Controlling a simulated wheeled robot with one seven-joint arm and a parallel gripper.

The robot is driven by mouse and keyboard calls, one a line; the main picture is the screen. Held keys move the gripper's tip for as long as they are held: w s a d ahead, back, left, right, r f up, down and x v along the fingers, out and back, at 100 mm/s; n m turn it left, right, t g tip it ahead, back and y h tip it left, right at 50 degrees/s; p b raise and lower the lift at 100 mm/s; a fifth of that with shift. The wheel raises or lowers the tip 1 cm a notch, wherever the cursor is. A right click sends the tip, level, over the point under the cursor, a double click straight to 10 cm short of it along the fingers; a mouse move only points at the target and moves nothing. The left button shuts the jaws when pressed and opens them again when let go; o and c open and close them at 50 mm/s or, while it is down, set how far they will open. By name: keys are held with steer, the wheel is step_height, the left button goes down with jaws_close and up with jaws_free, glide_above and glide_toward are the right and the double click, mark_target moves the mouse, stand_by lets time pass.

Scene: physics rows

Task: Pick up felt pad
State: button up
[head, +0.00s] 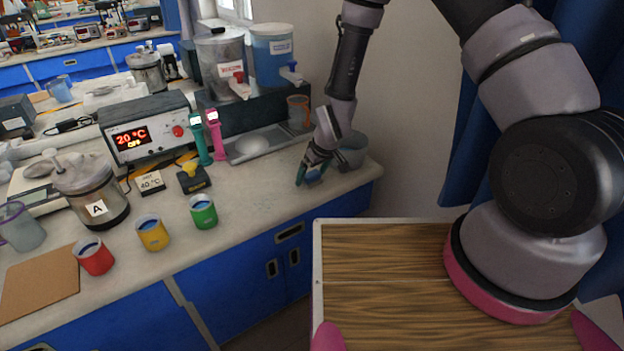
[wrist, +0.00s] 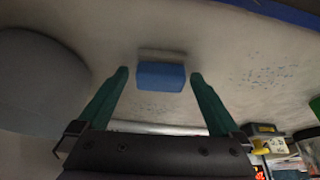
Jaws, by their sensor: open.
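The felt pad seems to be the small blue block (wrist: 161,77) with a greyish strip along its far edge, on the pale worktop in the wrist view. My gripper (wrist: 159,76) is open, its two green fingers reaching toward the block. One fingertip shows to the left of the block and one to the right, with a small gap on each side. In the head view my gripper (head: 310,182) is low over the counter near its right end. A bit of blue (head: 313,173) shows between the fingers there, mostly hidden by them.
A grey rounded container (head: 352,151) stands close behind my gripper. Green (head: 204,212), yellow (head: 153,233) and red (head: 94,256) cups stand along the front. The counter between the green cup and my gripper is clear.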

mark_target(312, 173)
steer(key=c, duration=1.3)
step_height(312, 173, up, 10)
steer(key=shift+f, duration=0.1)
